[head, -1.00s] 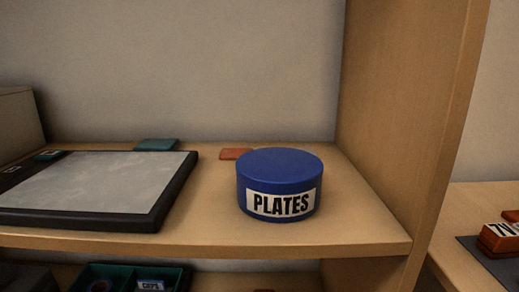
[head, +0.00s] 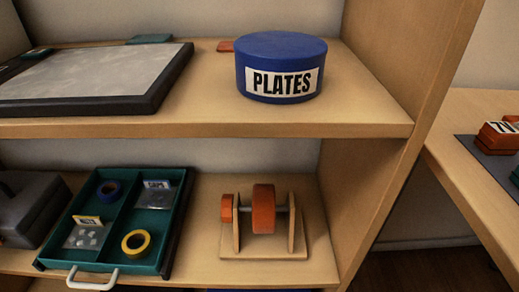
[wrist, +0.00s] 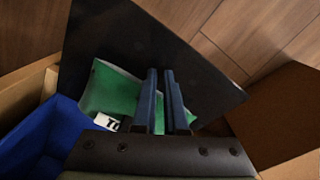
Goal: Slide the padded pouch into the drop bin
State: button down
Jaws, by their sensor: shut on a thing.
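The padded pouch (wrist: 112,92) is green with a white label. In the wrist view it lies against a dark flat tray (wrist: 120,40), left of and partly behind my fingers. My gripper (wrist: 161,72) is shut, with a narrow gap between its fingers. A blue bin (wrist: 40,140) stands at the lower left of the wrist view, close beside the pouch. The pouch's lower part is hidden behind the gripper. The head view does not show my gripper or the pouch.
Wooden flooring (wrist: 255,30) shows beyond the tray. In the head view, a blue PLATES tin (head: 281,70) stands on the upper shelf. A green divided drawer (head: 178,235) and an orange wheel stand (head: 264,210) occupy the lower shelf. A side table (head: 450,170) is at right.

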jog(key=shift+w+a+f+b, duration=0.1)
jog(key=shift+w+a+b, duration=0.1)
jog(key=shift+w, duration=0.75)
jog(key=shift+w+a+f+b, duration=0.1)
jog(key=shift+w+a+b, duration=0.05)
jog(key=shift+w, duration=0.75)
jog(key=shift+w+d, duration=0.1)
jog(key=shift+w, duration=0.1)
jog(key=shift+w+b, duration=0.3)
jog(key=shift+w, duration=1.05)
jog(key=shift+w+b, duration=0.15)
jog(key=shift+b, duration=0.25)
jog(key=shift+w+b, duration=0.8)
jog(key=shift+w, duration=0.75)
jog(key=shift+w, duration=0.1)
